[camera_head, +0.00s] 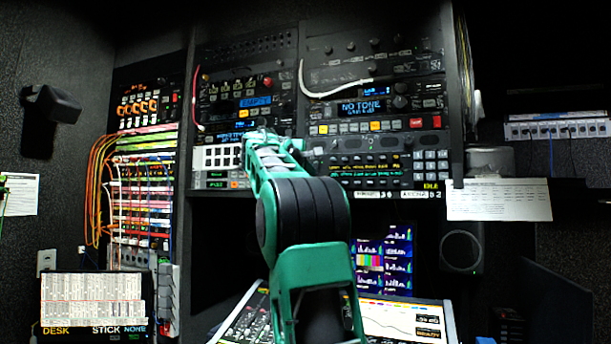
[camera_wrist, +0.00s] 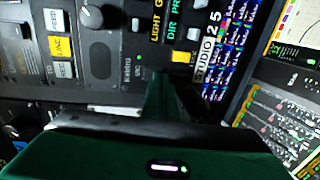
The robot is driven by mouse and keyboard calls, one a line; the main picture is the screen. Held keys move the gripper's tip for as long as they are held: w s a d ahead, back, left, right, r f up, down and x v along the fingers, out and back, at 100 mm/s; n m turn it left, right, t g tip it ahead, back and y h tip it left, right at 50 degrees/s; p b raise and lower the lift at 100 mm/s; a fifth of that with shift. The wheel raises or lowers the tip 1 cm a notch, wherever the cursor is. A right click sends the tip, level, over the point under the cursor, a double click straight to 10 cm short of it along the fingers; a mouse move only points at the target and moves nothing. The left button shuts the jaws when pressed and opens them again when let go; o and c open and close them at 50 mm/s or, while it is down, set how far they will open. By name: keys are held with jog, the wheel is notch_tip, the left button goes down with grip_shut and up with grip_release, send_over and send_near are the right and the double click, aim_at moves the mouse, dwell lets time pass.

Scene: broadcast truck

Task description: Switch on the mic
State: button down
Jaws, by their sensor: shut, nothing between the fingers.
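My gripper (camera_head: 268,140) is raised in front of the equipment rack (camera_head: 190,95) in the head view, close to its lower middle panels. In the wrist view my gripper (camera_wrist: 166,88) shows as dark green fingers, shut and empty, close to a black panel (camera_wrist: 104,50). This panel has a grey knob (camera_wrist: 92,17), a small lit green spot and small white lettering near the fingers. The lettering is too blurred to read surely, so I cannot tell which control is the mic switch. I cannot tell whether the fingertips touch the panel.
A yellow LINE key (camera_wrist: 61,47) sits left of the knob in the wrist view. A STUDIO 25 label (camera_wrist: 206,47) and coloured screens lie to the right. In the head view a sloping console (camera_head: 243,318) stands below, and patch cables (camera_head: 100,185) hang at left.

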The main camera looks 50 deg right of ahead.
jog(key=shift+a+f, duration=0.1)
jog(key=shift+a, duration=0.25)
jog(key=v, duration=1)
